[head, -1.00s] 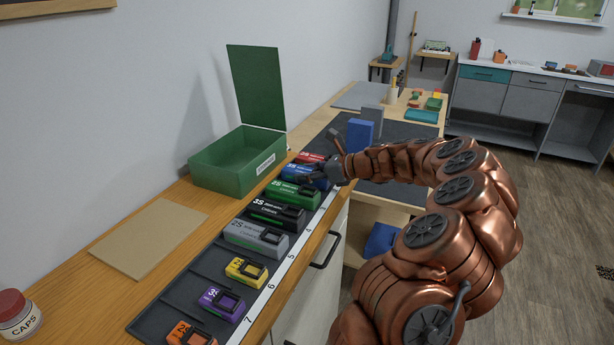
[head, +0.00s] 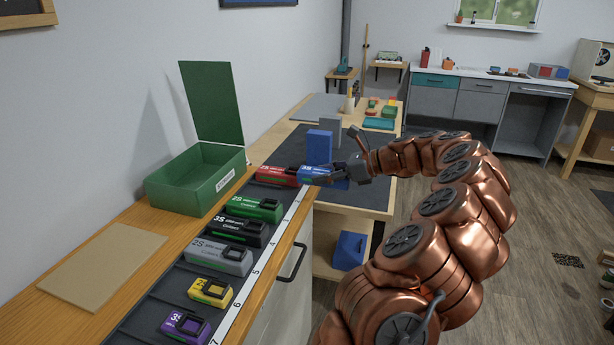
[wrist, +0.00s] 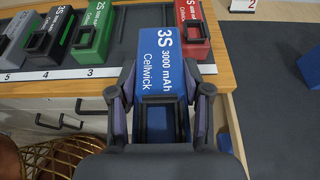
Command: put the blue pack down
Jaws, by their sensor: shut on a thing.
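My gripper (head: 338,176) is shut on the blue pack (head: 314,173), with a finger on each side of it. In the wrist view the blue pack (wrist: 165,58) points away from my gripper (wrist: 164,104) and shows white "3S 3000 mAh Cellwick" lettering. It is over the front edge of the wooden counter (wrist: 228,78). I cannot tell whether the blue pack touches anything below.
Green (head: 257,208), black (head: 238,231), grey (head: 218,256), yellow (head: 210,291) and purple (head: 186,325) packs sit along the tray beside a numbered strip. An open green box (head: 190,192) stands behind. A dark mat (head: 350,198) with a blue block (head: 319,145) lies beyond.

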